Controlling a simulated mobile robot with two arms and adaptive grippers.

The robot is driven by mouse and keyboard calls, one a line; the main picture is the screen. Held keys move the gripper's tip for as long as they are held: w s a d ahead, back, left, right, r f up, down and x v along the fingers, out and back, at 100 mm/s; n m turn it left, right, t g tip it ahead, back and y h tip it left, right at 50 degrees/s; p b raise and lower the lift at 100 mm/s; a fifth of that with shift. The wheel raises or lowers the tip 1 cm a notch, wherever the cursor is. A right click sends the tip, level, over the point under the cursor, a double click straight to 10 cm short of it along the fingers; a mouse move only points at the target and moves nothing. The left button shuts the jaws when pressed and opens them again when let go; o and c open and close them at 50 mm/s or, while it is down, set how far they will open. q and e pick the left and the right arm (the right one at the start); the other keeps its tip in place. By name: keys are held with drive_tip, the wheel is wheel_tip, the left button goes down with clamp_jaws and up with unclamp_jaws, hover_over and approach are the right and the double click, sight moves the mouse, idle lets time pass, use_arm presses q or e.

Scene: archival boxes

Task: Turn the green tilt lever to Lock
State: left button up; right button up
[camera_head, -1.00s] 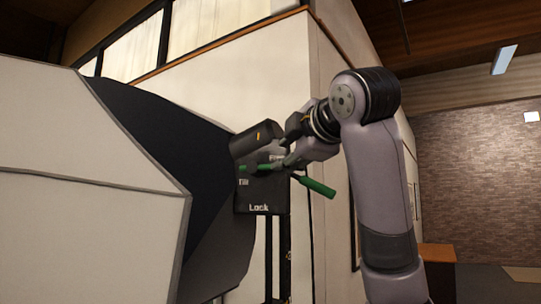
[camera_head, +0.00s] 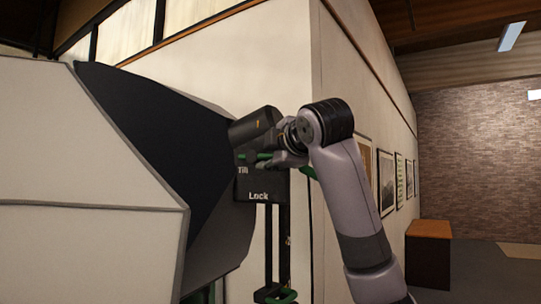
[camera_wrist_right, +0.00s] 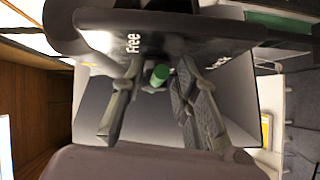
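The green tilt lever (camera_head: 258,156) sits on a dark box (camera_head: 258,187) marked "Tilt" and "Lock" in the head view. Another green piece (camera_head: 308,171) shows just right of my right gripper (camera_head: 279,160), which covers part of the lever. In the right wrist view, the round green end of the lever (camera_wrist_right: 160,75) lies between the two spread fingers, with a gap on each side. A "Free" label shows left of it; a "Lock" label is partly hidden by a finger. My left gripper is not in view.
A large white and black hooded body (camera_head: 85,240) fills the left of the head view. Dark posts (camera_head: 268,240) stand below the box. A cream wall (camera_head: 290,60) rises close behind. A wooden cabinet (camera_head: 428,250) stands farther back at right.

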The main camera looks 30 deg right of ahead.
clamp_jaws()
drive_tip(key=shift+f, duration=0.1)
